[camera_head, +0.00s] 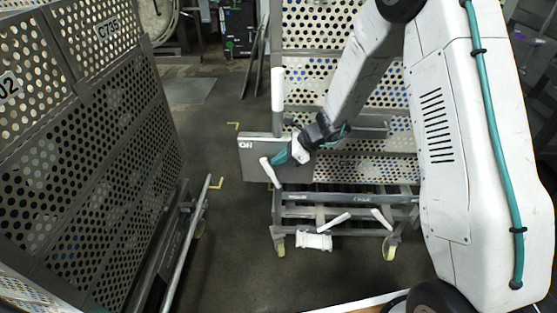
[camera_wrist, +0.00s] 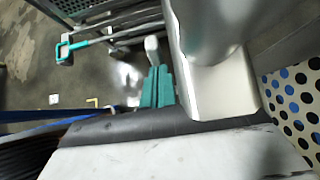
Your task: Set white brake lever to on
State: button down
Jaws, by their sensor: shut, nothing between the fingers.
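A white lever (camera_head: 269,171) stands slanted in front of a grey plate marked "ON" (camera_head: 249,157) on the trolley's left side. My gripper (camera_head: 277,159), with teal fingers, is right beside this lever; I cannot tell whether they touch. In the wrist view the shut teal fingers (camera_wrist: 156,86) point at a rounded white lever end (camera_wrist: 151,46) just beyond their tips. Nothing shows between the fingers. The lower part of the lever is hidden in the wrist view.
The perforated trolley (camera_head: 345,196) stands on casters ahead. More white handles (camera_head: 335,220) and a white cylinder (camera_head: 314,241) sit low on it; a white upright handle (camera_head: 277,90) rises at its left. A perforated cage (camera_head: 90,170) stands left, with bare floor between.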

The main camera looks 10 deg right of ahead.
jog(key=a+r+v, duration=0.1)
jog(key=v, duration=1.2)
jog(key=s+d+f+n+t+y, duration=0.1)
jog(key=d+f+n+y, duration=0.3)
jog(key=d+f+n, duration=0.55)
jog(key=w+a+n, duration=0.1)
jog(key=a+n, duration=0.1)
jog(key=a, duration=0.3)
jog(key=w+a+f+n, duration=0.1)
jog(key=a+n, duration=0.2)
jog(key=a, duration=0.3)
jog(key=a+f+n, duration=0.1)
jog(key=a+n, duration=0.2)
jog(key=a, duration=0.3)
jog(key=shift+w+f+n, duration=0.15)
jog(key=shift+w+n, duration=0.1)
jog(key=shift+w, duration=0.15)
